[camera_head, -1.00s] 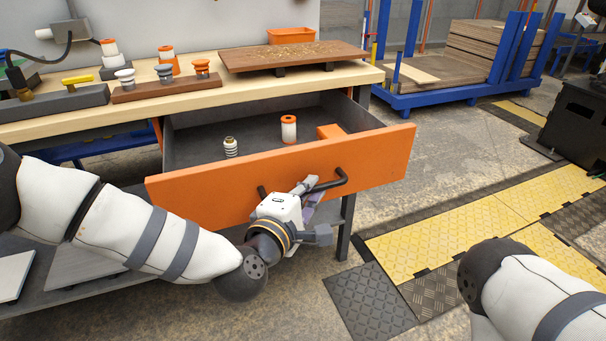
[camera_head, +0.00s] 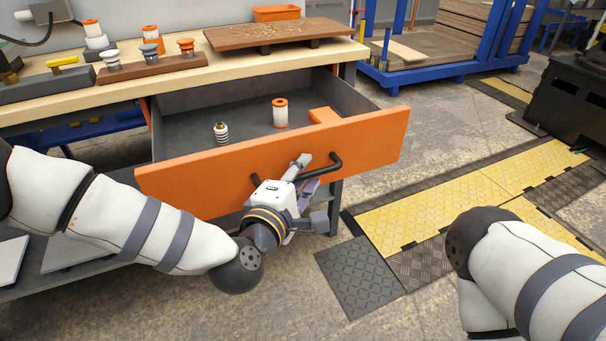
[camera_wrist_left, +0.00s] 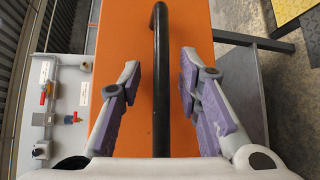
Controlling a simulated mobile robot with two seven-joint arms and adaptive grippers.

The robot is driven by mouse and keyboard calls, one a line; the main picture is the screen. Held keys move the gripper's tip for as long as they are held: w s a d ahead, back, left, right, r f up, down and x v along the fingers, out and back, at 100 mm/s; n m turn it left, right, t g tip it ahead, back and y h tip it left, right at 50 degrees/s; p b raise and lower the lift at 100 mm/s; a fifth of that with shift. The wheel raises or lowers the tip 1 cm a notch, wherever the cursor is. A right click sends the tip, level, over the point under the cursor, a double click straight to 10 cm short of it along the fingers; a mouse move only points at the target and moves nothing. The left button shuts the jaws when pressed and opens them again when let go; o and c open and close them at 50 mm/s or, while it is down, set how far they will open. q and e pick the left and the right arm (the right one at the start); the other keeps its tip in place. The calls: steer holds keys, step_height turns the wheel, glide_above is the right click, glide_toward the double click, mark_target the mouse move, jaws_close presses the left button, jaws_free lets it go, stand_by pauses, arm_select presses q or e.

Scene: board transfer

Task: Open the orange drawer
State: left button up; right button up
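The orange drawer (camera_head: 210,180) under the workbench stands pulled out, with its grey inside showing. Its black bar handle (camera_head: 325,171) is on the front panel; in the left wrist view the handle (camera_wrist_left: 160,110) runs upright in front of the orange panel. My left gripper (camera_head: 304,172) is at the handle. In the left wrist view its purple-padded fingers (camera_wrist_left: 160,70) are spread on either side of the bar, with a gap on both sides. My right arm shows at lower right; its gripper is out of view.
In the drawer are a ringed bottle (camera_head: 221,133), an orange-and-white cylinder (camera_head: 280,113) and an orange block (camera_head: 323,115). The workbench (camera_head: 190,78) above holds a brown board (camera_head: 285,32) and several fittings. Yellow floor plates (camera_head: 480,190) lie to the right.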

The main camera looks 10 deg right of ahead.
arm_select(q)
steer(key=v, duration=1.2)
steer(key=shift+f, duration=0.1)
steer(key=s+a+f+m+g+y+p, duration=0.1)
steer(key=s+a+f+m+g+p, duration=0.1)
steer(key=s+f+m+g, duration=0.45)
steer(key=s+a+f+m+g+y+p, duration=0.1)
steer(key=s+a+f+g+p, duration=0.15)
steer(key=s+f, duration=0.7)
steer(key=s+a+m+g+y+p, duration=0.2)
steer(key=s+a+m+g, duration=0.1)
steer(key=s+a, duration=0.5)
steer(key=s+a+m+g+y+p, duration=0.2)
steer(key=s+a+g, duration=0.3)
steer(key=s+a, duration=0.4)
steer(key=s+m+y, duration=0.1)
steer(key=s, duration=0.5)
arm_select(e)
steer(key=w+r+t, duration=0.3)
steer(key=w+r, duration=0.5)
steer(key=r, duration=0.1)
steer(key=shift+r, duration=0.25)
